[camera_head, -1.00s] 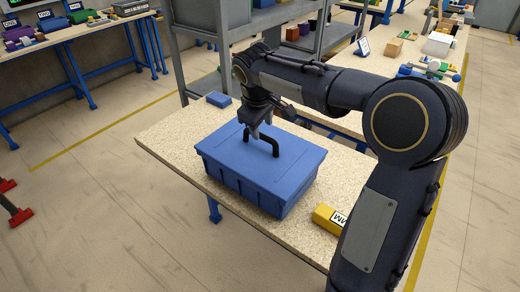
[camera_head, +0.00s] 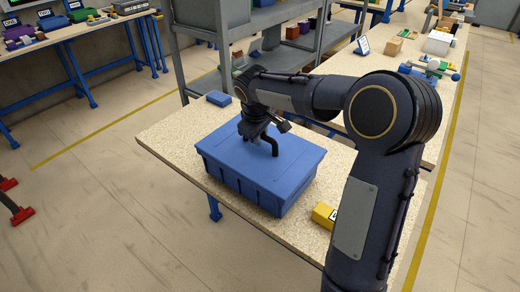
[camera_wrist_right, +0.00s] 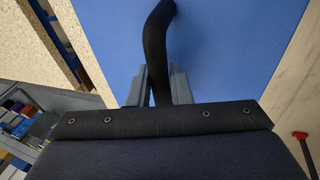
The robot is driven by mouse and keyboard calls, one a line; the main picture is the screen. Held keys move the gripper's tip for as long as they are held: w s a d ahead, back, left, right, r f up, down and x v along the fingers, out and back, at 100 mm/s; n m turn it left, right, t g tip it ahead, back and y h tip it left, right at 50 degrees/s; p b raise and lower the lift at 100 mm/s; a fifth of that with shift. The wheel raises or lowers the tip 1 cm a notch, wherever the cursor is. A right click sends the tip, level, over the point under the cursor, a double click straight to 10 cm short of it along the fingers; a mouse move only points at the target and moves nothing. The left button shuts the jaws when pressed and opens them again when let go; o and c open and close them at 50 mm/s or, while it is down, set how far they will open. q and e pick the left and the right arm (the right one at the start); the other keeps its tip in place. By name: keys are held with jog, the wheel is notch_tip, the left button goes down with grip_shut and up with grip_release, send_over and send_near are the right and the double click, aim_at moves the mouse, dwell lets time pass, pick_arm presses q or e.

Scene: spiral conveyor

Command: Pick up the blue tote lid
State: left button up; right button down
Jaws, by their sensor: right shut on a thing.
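The blue tote (camera_head: 245,190) stands on a speckled table with its blue lid (camera_head: 290,160) on top. The lid carries a black arched handle (camera_head: 275,146). My right gripper (camera_head: 258,138) is at the handle from above and behind, and covers part of it. In the right wrist view, the black handle (camera_wrist_right: 158,40) runs between the two grey fingers of my right gripper (camera_wrist_right: 160,88), which is shut on it; the blue lid (camera_wrist_right: 225,50) fills the space beyond. The lid sits on the tote with no visible gap. My left gripper is not in view.
A small blue block (camera_head: 218,98) lies at the table's far left corner. A yellow block with a label (camera_head: 323,214) lies near the right end of the speckled table (camera_head: 170,148). A grey shelf (camera_head: 270,20) stands behind.

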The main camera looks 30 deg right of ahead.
dwell(0.4)
jog(key=shift+r, duration=0.5)
notch_tip(320, 180, up, 2)
jog(key=shift+r, duration=0.2)
jog(key=s+r+b, duration=0.1)
jog(key=s+r, duration=0.4)
jog(key=s, duration=0.2)
jog(key=s+d+r+b, duration=0.1)
jog(key=s+r, duration=0.3)
jog(key=s, duration=0.3)
jog(key=shift+d+r, duration=0.15)
jog(key=shift+r, duration=0.2)
jog(key=shift+r, duration=0.1)
